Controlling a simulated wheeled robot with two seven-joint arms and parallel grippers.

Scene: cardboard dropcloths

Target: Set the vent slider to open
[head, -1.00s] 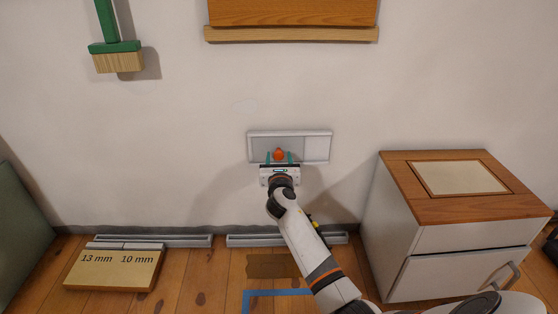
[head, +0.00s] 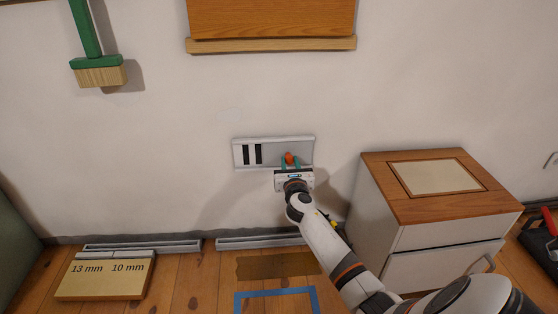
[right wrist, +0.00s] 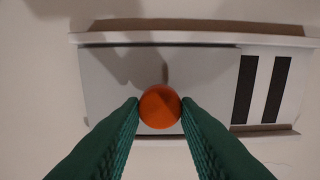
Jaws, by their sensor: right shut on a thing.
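The vent (head: 236,157) is a pale grey, wide frame low on the white wall. Its sliding plate (right wrist: 205,70) covers most of the vent, and two dark slots (head: 252,155) show uncovered at the left end in the head view. In the right wrist view the slots (right wrist: 258,90) appear on the right. The plate's round orange knob (head: 289,157) shows large in the right wrist view (right wrist: 160,107). My right gripper (head: 290,163) is shut on the knob, with a green finger on each side. My left gripper is out of view.
A white cabinet with a wooden top (head: 405,207) stands right of my arm. A yellow block marked 13 mm and 10 mm (head: 105,281) lies on the floor at left. A green-handled brush (head: 98,72) hangs on the wall; a wooden panel (head: 270,20) is above the vent.

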